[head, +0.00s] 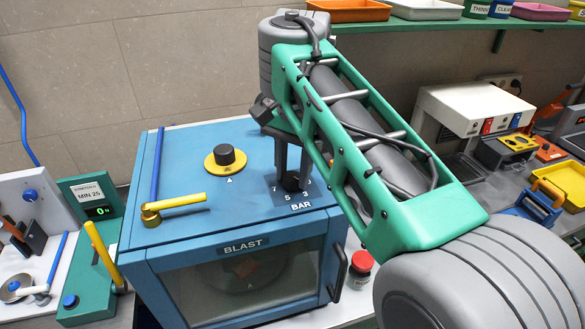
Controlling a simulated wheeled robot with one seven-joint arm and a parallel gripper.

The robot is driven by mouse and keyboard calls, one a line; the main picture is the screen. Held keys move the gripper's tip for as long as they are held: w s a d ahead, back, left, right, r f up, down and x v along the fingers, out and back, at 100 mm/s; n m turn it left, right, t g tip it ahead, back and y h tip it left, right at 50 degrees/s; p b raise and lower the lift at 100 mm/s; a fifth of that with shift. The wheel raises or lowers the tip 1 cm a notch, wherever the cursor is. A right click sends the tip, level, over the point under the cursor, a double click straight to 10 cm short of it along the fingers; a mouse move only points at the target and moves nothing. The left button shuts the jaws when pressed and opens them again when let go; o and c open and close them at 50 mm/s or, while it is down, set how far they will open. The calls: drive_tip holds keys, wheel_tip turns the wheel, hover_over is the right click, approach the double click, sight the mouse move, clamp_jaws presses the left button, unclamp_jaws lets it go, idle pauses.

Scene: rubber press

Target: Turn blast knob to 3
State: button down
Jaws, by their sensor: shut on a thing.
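The blue blast cabinet (190,240) stands in the middle of the head view, with a BLAST label on its front edge. Its dark blast knob (291,184) is on the top at the right, over a dark plate (300,206) marked BAR with 7, 5 and 3 showing. My gripper (292,180) points down from above and is shut on the knob. The fingers and arm hide most of the knob and part of the scale, so I cannot tell which number it points to.
On the cabinet top are a black knob on a yellow disc (226,158) and a yellow-handled lever (175,204). A red-lidded jar (359,268) stands to the right. Trays line the shelf (430,24) behind.

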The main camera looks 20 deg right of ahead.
sight(294, 177)
drive_tip(key=shift+m, duration=0.4)
drive_tip(key=c, duration=1)
unclamp_jaws()
drive_tip(key=shift+r, duration=0.15)
drive_tip(key=r, duration=0.7)
drive_tip(key=shift+s+d+r, duration=0.15)
drive_tip(key=shift+s+r, duration=0.05)
drive_tip(key=shift+r, duration=0.05)
